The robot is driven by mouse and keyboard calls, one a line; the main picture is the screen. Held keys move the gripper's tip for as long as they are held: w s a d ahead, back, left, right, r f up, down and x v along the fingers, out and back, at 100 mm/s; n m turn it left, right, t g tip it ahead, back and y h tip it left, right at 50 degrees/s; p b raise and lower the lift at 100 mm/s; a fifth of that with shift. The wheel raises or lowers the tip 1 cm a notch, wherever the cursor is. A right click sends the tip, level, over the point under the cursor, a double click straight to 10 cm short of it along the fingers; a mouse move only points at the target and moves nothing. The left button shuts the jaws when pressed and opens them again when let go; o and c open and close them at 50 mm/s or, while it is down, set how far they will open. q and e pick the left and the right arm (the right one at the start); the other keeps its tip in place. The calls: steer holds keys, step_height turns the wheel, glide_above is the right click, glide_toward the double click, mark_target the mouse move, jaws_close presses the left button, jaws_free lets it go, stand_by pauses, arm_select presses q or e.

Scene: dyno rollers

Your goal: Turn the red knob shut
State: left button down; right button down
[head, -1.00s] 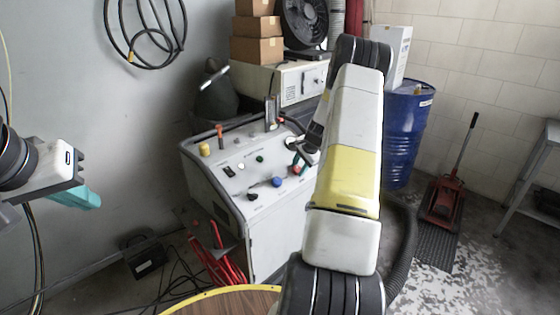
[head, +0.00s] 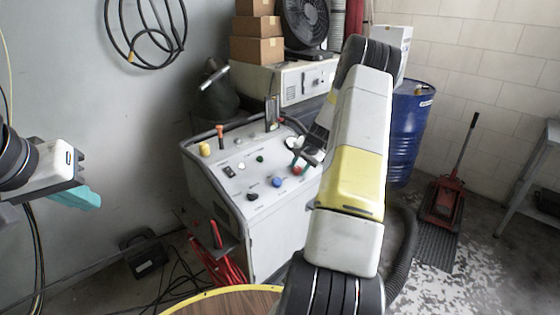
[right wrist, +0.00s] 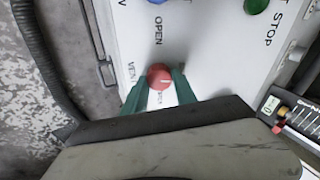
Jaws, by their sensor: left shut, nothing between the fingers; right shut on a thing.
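The red knob (head: 297,170) is on the sloped top of the grey control console (head: 215,186). In the right wrist view the red knob (right wrist: 160,76) shows as a round cap with a pale pointer mark, beside the labels VENT and OPEN. My right gripper (right wrist: 158,88) has its teal fingers closed on either side of the knob. In the head view the right gripper (head: 298,162) reaches the knob from above, partly hidden by my own arm. My left gripper (head: 88,200) is at the far left, away from the console, its teal fingers together and empty.
A blue drum (head: 408,130) is right of the console. Red-handled tools (head: 217,236) are at its front left.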

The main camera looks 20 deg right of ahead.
steer(key=c, duration=1)
jaws_free()
steer(key=v, duration=0.7)
steer(key=shift+s+r, duration=0.2)
steer(key=shift+r, duration=0.1)
